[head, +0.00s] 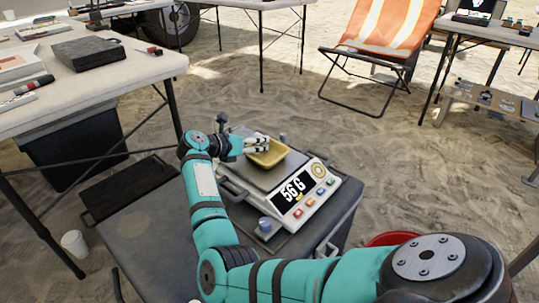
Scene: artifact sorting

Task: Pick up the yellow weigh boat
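The yellow weigh boat (268,156) is a shallow open dish on the plate of a digital scale (310,205), whose display reads "56 G". My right gripper (258,144) is at the boat's far left side, with its pale fingers overlapping the rim in the picture. Whether the fingers are closed on the rim or only beside it is too small to tell. The boat appears to be on or just over the plate. My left gripper is not in view.
The scale stands on a dark case (150,235). A small blue-grey item (265,224) is by the scale's front corner. A white table (100,80) with a dark box is at left, a white cup (74,243) on the sand, a red container (390,239) at lower right.

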